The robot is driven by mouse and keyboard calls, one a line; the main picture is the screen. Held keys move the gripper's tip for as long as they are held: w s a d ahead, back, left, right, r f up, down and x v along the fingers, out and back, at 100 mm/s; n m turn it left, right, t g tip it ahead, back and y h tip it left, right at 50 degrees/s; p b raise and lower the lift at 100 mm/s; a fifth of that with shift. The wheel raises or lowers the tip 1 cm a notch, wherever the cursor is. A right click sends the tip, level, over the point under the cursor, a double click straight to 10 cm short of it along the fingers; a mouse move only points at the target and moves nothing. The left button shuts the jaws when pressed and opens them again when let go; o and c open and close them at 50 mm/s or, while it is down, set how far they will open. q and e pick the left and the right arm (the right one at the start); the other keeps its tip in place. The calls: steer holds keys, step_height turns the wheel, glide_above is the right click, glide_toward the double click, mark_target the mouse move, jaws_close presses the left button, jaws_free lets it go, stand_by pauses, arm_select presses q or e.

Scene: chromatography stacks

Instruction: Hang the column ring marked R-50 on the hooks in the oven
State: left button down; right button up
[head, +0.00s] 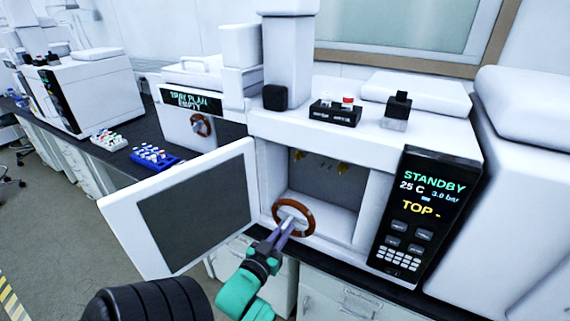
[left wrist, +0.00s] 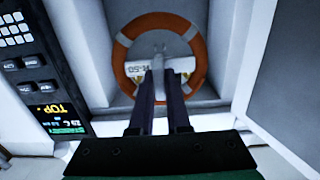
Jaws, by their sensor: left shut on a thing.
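The orange-brown column ring (head: 277,210) is in my left gripper (head: 288,224), at the open front of the oven (head: 376,200). In the left wrist view the ring (left wrist: 118,62) surrounds the tips of my left gripper (left wrist: 160,72). A pale tag (left wrist: 171,70) across the ring carries upside-down lettering that reads R-50. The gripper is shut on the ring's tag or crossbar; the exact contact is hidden. My right gripper is not in view.
The open oven door (head: 190,212) stands to the left of the opening. The control panel (head: 424,215) at right reads STANDBY, 25 C. A neighbouring unit (head: 190,103) holds another brown ring (head: 200,125). A blue vial rack (head: 155,158) lies on the bench.

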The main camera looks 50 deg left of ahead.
mark_target(293, 219)
arm_select(q)
steer(key=shift+b+x, duration=1)
steer(key=shift+x, duration=1.4)
steer(key=shift+w+a+b, duration=0.15)
steer(key=shift+w+b, duration=0.15)
steer(key=shift+w, duration=0.45)
steer(key=b+x, duration=0.9)
steer(key=x, duration=1)
steer(key=shift+w+r, duration=0.15)
steer(key=shift+r, duration=0.15)
steer(key=shift+f, duration=0.1)
